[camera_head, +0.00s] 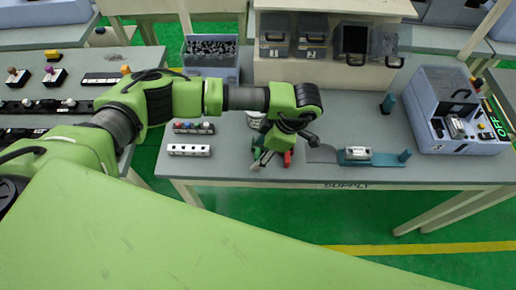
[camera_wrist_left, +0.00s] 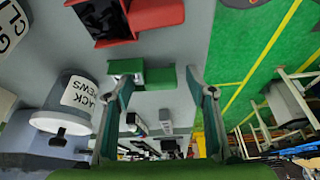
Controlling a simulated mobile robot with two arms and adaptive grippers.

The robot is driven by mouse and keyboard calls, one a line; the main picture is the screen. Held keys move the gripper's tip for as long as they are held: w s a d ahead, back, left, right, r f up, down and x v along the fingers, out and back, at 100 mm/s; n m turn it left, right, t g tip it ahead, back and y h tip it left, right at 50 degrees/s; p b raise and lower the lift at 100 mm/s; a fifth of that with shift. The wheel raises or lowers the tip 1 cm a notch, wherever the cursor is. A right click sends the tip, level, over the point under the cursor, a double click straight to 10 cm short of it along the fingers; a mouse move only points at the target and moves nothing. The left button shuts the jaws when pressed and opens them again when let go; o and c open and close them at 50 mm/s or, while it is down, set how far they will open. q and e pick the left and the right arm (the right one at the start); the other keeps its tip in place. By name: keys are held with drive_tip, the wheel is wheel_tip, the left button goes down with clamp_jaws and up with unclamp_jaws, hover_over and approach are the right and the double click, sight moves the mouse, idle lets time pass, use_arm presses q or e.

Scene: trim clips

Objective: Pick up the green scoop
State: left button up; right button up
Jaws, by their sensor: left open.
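The green scoop (camera_wrist_left: 158,77) shows in the left wrist view just ahead of my left gripper (camera_wrist_left: 160,82), between its two spread fingertips. I see a gap beside each finger, and the fingers are not closed on it. In the head view my left gripper (camera_head: 268,157) points down at the front of the supply table, and it mostly hides the scoop there. A red scoop or tray (camera_head: 288,158) lies close to the right of the gripper; in the wrist view a red part (camera_wrist_left: 155,13) with a dark hollow is above the green scoop. My right gripper is not in view.
A blue bin of dark parts (camera_head: 210,62), a teal fixture (camera_head: 385,158) and a blue machine (camera_head: 450,110) share the table (camera_head: 350,115). Its front edge is near.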

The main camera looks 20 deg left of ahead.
use_arm(q)
drive_tip(key=c, duration=1.2)
drive_tip(key=shift+r, duration=0.15)
